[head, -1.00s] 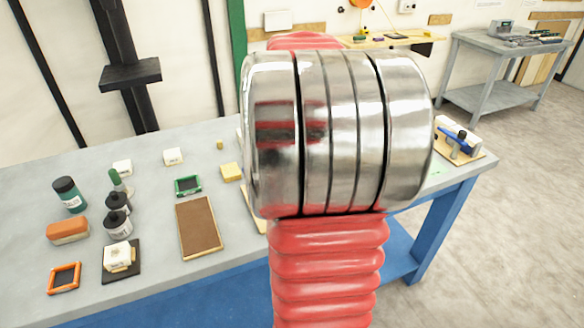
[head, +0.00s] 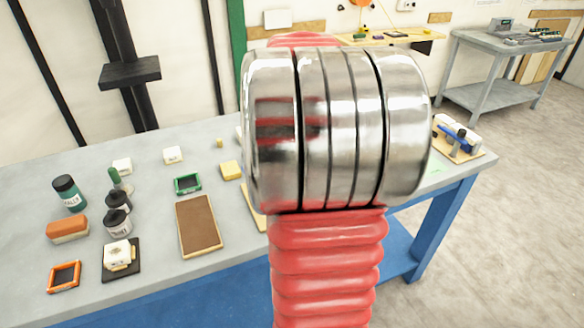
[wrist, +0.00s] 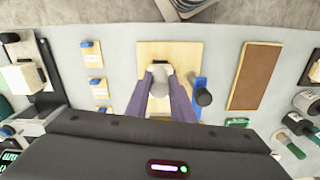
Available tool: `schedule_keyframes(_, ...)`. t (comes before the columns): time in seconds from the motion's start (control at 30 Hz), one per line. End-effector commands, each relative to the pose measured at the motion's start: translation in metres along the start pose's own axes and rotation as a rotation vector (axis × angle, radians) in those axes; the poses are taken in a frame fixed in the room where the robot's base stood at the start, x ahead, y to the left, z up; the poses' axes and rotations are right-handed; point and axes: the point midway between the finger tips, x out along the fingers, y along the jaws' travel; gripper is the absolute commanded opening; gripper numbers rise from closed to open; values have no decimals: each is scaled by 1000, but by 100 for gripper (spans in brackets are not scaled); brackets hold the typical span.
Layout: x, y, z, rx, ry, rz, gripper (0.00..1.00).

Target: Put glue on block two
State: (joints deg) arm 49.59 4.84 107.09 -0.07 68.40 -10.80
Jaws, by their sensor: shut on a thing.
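In the wrist view my gripper (wrist: 160,78) is shut on a pale grey, rounded piece (wrist: 158,80) with a white end. It is over a light wooden board (wrist: 182,53); I cannot tell whether the piece touches it. I see no readable number that tells which is block two. A blue part with a dark round knob (wrist: 203,97) is at the board's right edge. In the head view my arm hides the gripper and most of the board.
A brown framed pad (head: 199,226) lies left of my arm. Dark bottles (head: 117,221), a green-labelled jar (head: 69,193), an orange brick (head: 68,228) and a white block on a black base (head: 117,254) stand farther left. A blue clamp-like tool (head: 457,138) is at the right end.

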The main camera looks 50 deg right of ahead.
Motion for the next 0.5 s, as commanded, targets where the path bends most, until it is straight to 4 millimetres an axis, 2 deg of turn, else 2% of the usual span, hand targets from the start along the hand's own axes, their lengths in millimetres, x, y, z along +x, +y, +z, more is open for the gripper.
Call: schedule_keyframes(0.5,3,-1,-4,0,0,0,0)
